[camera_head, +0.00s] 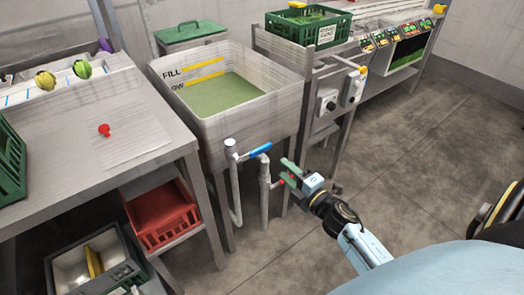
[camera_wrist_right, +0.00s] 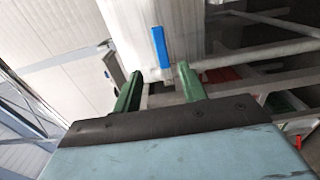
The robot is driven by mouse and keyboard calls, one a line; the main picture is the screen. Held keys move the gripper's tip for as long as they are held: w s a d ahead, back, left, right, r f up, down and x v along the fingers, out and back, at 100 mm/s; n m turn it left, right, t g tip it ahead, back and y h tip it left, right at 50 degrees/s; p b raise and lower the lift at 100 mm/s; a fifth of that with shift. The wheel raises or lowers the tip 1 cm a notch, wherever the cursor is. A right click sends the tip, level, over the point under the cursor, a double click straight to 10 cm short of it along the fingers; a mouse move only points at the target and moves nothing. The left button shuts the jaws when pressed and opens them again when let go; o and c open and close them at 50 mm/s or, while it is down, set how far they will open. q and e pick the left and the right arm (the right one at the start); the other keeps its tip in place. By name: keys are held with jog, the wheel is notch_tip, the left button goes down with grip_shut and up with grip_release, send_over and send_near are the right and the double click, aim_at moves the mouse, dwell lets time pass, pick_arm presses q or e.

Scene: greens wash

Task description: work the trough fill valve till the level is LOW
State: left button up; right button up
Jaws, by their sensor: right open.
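The trough (camera_head: 284,92) is a pale tub with green water (camera_head: 225,95) inside. Yellow FILL and LOW lines mark its inner wall; the water edge lies close to the LOW line, well below FILL. A blue lever (camera_head: 260,149) sits on the pipework at the trough's front; the blue lever also shows upright in the right wrist view (camera_wrist_right: 160,47). My right gripper (camera_head: 285,173) has green fingers, open and empty, to the right of and below the lever, apart from it. In the wrist view the lever appears beyond the fingertips (camera_wrist_right: 157,75). My left gripper is out of view.
A steel table (camera_head: 90,120) with a red knob (camera_head: 104,130) is at left. A red crate (camera_head: 162,215) sits below. Grey switch boxes (camera_head: 352,88) are right of the trough.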

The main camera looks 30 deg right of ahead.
aim_at(263, 150)
jog(key=w, duration=0.3)
jog(key=w+b, duration=0.1)
jog(key=w, duration=0.7)
jog(key=shift+a+f+b, duration=0.1)
jog(key=shift+a+b, duration=0.25)
jog(key=shift+a, duration=0.05)
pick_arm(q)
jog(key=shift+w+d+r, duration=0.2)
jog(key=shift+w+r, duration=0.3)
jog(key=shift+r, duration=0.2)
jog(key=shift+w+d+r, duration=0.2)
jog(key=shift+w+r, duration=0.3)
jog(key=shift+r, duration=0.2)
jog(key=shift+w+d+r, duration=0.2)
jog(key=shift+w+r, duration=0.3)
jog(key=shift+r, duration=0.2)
pick_arm(e)
jog(key=shift+w, duration=0.5)
grip_shut()
